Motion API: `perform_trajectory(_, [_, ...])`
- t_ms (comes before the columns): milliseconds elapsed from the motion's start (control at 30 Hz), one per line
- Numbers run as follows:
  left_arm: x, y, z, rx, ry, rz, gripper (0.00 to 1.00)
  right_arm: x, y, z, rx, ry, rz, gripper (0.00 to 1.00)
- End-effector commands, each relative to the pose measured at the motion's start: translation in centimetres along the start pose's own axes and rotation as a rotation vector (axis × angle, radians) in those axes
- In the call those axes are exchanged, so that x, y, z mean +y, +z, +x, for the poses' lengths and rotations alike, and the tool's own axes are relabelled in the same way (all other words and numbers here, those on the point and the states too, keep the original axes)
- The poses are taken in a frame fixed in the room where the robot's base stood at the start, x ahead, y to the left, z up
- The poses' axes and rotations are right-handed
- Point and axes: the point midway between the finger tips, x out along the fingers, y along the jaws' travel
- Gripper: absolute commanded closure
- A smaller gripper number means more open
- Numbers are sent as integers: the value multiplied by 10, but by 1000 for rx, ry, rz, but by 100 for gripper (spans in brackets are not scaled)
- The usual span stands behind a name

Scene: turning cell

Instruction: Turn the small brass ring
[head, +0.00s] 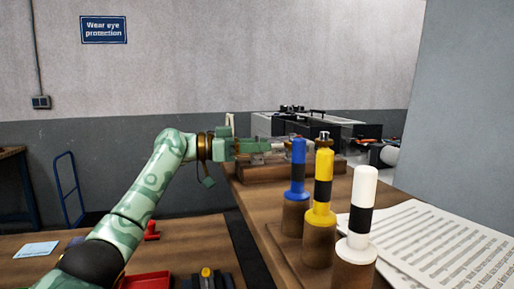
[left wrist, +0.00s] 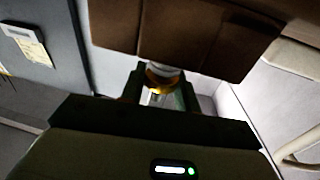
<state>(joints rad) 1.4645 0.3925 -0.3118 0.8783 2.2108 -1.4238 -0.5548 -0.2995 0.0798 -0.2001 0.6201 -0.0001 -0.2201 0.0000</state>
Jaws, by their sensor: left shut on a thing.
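My left gripper (head: 278,148) reaches in from the left over the far part of the bench, close to a wooden block. In the left wrist view its two green fingers (left wrist: 161,84) are shut on a small brass-coloured ring (left wrist: 158,79). The ring sits around a pale, shiny cylindrical part, with a brown wooden block (left wrist: 190,40) just beyond it. In the head view the ring cannot be made out, as the gripper and the blue-topped post cover that spot. My right gripper is not in view.
Blue (head: 298,165), yellow (head: 321,190) and white (head: 360,215) handled gauges stand in wooden holders on the bench, right of my left arm. Printed sheets (head: 440,250) lie at the right. A dark machine (head: 290,124) is behind. A red tray (head: 146,281) is at the lower left.

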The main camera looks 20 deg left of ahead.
Motion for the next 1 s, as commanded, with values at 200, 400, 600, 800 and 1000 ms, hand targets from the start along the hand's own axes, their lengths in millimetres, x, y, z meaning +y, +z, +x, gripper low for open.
perform_trajectory(200, [0,-2,0,3,-1,1,49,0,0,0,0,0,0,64])
perform_trajectory(400, [0,-1,0,2,-1,1,48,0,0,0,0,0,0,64])
perform_trajectory(600, [0,-1,-8,2,-3,1,48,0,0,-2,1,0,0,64])
perform_trajectory(800, [-1,-2,-51,2,-6,2,48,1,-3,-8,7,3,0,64])
perform_trajectory(1000, [0,-2,-106,1,-5,2,48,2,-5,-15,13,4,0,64])
